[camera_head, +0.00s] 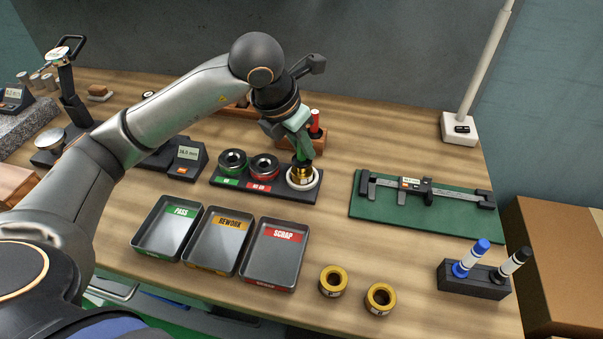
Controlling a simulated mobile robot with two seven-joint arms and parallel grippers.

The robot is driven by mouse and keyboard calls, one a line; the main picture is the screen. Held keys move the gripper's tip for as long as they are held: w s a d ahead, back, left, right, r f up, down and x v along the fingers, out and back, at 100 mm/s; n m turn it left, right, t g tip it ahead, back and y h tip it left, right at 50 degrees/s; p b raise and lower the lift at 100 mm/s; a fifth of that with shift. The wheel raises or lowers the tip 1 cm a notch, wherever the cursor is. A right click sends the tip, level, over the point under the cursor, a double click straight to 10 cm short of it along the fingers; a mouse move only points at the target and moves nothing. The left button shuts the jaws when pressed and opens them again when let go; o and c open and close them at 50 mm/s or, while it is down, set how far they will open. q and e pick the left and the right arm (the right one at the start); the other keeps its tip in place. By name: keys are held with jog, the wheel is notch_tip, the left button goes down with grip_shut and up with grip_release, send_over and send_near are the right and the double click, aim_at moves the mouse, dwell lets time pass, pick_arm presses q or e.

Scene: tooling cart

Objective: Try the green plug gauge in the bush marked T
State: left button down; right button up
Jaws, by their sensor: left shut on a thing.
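My left gripper (302,131) is shut on the green plug gauge (304,155) and holds it upright. The gauge's lower end is at a brass bush (302,172) that sits in a white ring (303,186) at the right end of a black fixture (265,192). I cannot tell how deep the gauge is in the bush. Two more brass bushes, one on the left (333,281) and one on the right (380,299), lie on the bench in front. A letter T is not readable on any bush. My right gripper is not in view.
A red-handled gauge (315,121) stands in a wooden rack (319,142) behind the gripper. PASS (164,239), REWORK (212,252) and SCRAP (270,261) trays are empty in front. A caliper (425,188) lies on a green mat at right. A marker holder (473,282) stands front right.

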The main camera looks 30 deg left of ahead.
pick_arm(q)
jog(key=shift+r+p, duration=0.15)
jog(key=shift+p, duration=0.2)
dwell(0.3)
jog(key=shift+r, duration=0.5)
jog(key=shift+r+p, duration=0.35)
jog(key=shift+p, duration=0.1)
jog(key=shift+r+p, duration=0.35)
jog(key=shift+r, duration=0.15)
jog(key=shift+r+p, duration=1.65)
jog(key=shift+r, duration=0.8)
